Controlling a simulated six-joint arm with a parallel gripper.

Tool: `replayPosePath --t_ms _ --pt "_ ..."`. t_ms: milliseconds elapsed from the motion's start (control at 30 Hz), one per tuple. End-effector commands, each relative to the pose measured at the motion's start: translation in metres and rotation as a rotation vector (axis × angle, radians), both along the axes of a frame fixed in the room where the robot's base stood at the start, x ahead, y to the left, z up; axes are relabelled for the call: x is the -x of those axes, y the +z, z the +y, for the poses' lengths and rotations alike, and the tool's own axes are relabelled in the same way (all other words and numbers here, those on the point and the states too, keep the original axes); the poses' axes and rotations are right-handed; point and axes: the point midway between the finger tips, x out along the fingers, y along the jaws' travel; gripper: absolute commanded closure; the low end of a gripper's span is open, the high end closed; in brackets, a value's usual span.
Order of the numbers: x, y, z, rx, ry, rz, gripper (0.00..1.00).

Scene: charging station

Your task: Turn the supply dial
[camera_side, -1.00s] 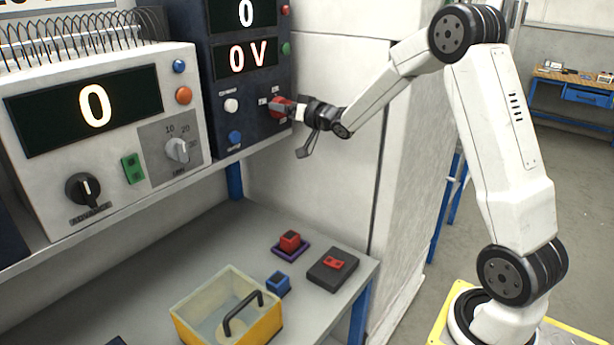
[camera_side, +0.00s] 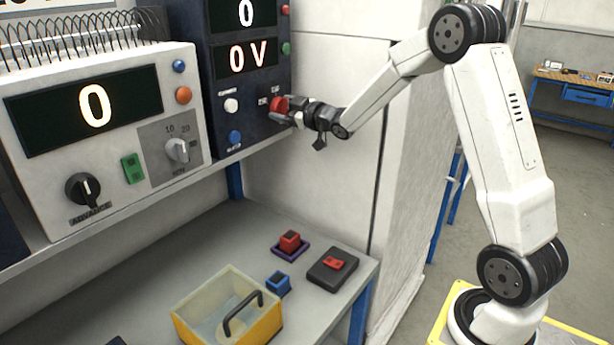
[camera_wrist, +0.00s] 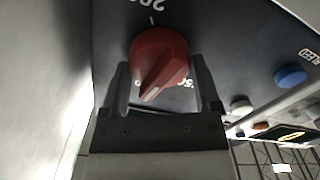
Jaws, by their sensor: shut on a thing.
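The supply dial is a red knob (camera_side: 278,104) on the lower right of the dark blue supply panel (camera_side: 262,88). In the wrist view the red dial (camera_wrist: 158,60) sits at the middle, its pale pointer line aimed down and slightly left. My gripper (camera_side: 285,111) is at the panel, shut on the dial. In the wrist view its two dark fingers (camera_wrist: 160,82) stand on either side of the knob. Part of the number markings behind the dial is hidden by the knob and fingers. The panel's display (camera_side: 247,57) reads 0 V.
A white button (camera_side: 231,105) and a blue button (camera_side: 235,137) sit left of the dial. A grey console (camera_side: 60,180) with a dial stands farther left. The bench below holds a yellow bin (camera_side: 253,332) and small blocks. A pale cabinet (camera_side: 335,75) is right of the panel.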

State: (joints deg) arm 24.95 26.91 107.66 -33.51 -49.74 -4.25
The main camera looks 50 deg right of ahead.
Motion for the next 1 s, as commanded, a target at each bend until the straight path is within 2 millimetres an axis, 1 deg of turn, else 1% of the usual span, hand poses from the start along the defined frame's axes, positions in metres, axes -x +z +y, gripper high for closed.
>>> replayPosePath --t_ms 100,300,800,833,867,1000 --pt "0.0 0.0005 0.0003 0.069 0.0 -0.002 0.79" --pt "0.0 0.0004 0.0007 0.139 0.0 -0.002 0.79" --pt "-0.0001 0.0004 0.0009 0.162 0.001 -0.002 0.79" --pt "-0.0001 0.0004 0.0009 0.161 0.001 -0.002 0.1" --pt "-0.0001 0.0004 0.0009 0.161 0.001 -0.002 0.01" --pt "-0.0001 0.0003 0.0008 0.161 0.001 -0.002 0.0"
